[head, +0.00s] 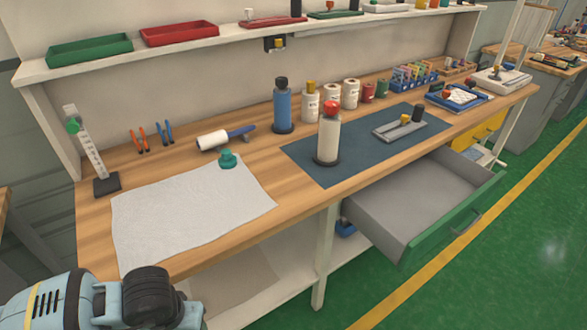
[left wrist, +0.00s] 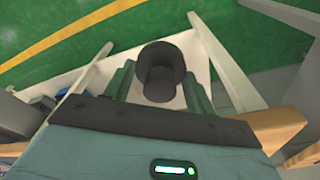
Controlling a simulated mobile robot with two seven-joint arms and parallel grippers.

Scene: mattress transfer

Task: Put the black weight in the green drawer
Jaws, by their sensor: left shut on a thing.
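In the left wrist view, my left gripper (left wrist: 158,72) has its two green fingers shut on the black weight (left wrist: 161,57), a dark round piece with a narrower knob facing the camera. White shelf and green floor show beyond it. In the head view only part of my left arm shows at the bottom left, and its fingertips cannot be made out. The green drawer (head: 445,222) has a green front and grey inside. It is pulled open under the right part of the bench, and its visible floor is empty. My right gripper is not in view.
The wooden bench (head: 95,225) bears a white cloth (head: 185,222), a blue bottle (head: 283,108), a dark mat (head: 375,165) with a white bottle (head: 328,138), and a small grey stand (head: 400,128). A white leg (head: 325,255) stands left of the drawer. Green floor is clear in front.

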